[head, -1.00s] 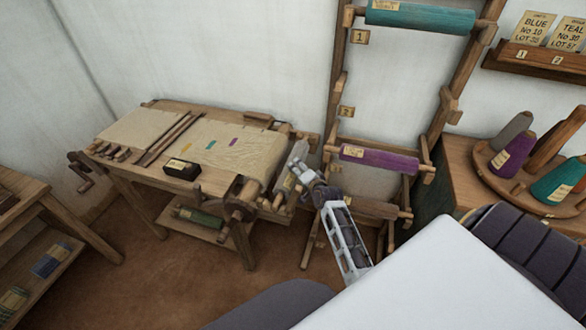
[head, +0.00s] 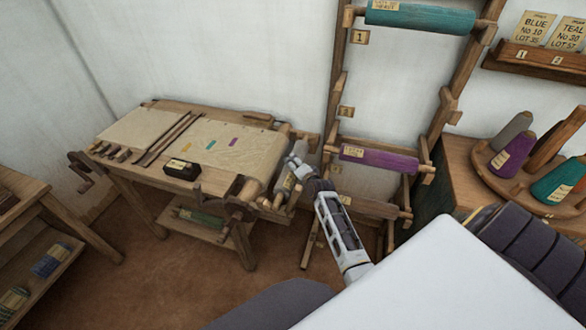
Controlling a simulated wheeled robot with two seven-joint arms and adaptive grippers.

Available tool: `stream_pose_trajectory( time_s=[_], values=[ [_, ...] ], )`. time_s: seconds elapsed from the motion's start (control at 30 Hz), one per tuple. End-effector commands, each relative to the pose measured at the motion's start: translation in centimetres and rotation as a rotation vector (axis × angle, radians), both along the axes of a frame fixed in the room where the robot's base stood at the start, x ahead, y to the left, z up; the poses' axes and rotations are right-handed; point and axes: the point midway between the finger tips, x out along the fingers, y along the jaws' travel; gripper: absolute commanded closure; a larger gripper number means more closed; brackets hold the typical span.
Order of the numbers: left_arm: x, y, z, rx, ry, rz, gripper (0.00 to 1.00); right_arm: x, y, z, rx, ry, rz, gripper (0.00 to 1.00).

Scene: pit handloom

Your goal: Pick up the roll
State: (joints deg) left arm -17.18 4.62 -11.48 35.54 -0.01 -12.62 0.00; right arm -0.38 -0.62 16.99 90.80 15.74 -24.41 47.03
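Several rolls are in view, and I cannot tell which is meant. A pale roll (head: 284,184) with a label lies at the right end of the wooden loom table. A purple roll (head: 380,161) lies on the lower pegs of the wall rack, and a teal roll (head: 420,17) lies on its upper pegs. A green roll (head: 200,217) lies on the table's lower shelf. My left gripper (head: 295,163) is at the upper end of the pale roll and partly covers it. I cannot tell contact or finger opening. My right gripper is out of view.
The loom table (head: 128,128) carries cloth and a dark labelled box (head: 182,169). The ladder-like rack (head: 337,90) stands just right of my gripper. Yarn cones, including a teal one (head: 561,181), stand at the right. Floor in front is clear.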

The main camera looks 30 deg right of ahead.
Motion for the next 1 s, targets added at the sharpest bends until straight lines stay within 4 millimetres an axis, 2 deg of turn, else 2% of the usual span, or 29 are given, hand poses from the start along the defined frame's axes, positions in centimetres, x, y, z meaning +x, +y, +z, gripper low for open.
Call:
stream_pose_trajectory(
  time_s=[0.3, 0.87, 1.0],
  values=[
    [-0.01, -0.03, 0.00, 0.000, 0.000, 0.000, 1.00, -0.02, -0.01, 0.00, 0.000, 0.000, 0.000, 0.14],
    [-0.02, -0.10, 0.00, -0.001, 0.000, 0.001, 1.00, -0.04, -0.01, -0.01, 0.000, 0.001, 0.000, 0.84],
    [-0.02, -0.10, 0.00, -0.001, 0.000, 0.001, 1.00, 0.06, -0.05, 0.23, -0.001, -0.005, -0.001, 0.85]
  ],
)
